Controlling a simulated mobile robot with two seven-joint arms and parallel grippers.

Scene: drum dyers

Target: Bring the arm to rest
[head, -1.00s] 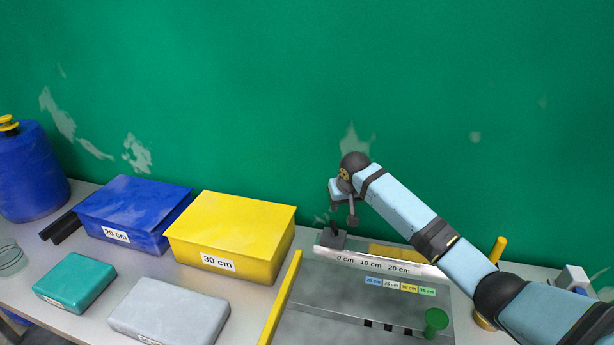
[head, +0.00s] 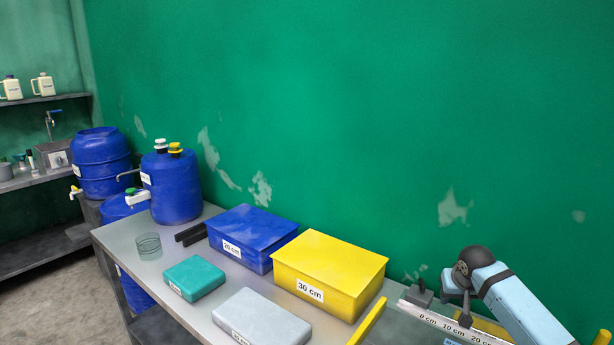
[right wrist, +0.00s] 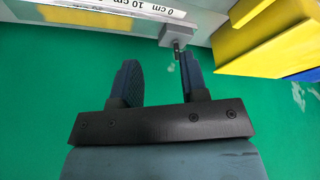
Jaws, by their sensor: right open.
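My right arm comes in from the lower right in the head view. Its gripper (head: 457,302) hangs over the measuring board at the right end of the bench, near a small grey block (head: 419,294). In the right wrist view the two dark fingers (right wrist: 158,82) stand apart with nothing between them. The grey block (right wrist: 179,36) shows just beyond the fingertips, apart from them as far as I can tell. My left gripper is in neither view.
A yellow 30 cm box (head: 330,275), a blue 20 cm box (head: 252,237), a teal box (head: 194,278) and a grey box (head: 262,318) stand on the bench. A blue drum (head: 172,188) stands at its left end. The green wall (head: 330,120) rises behind.

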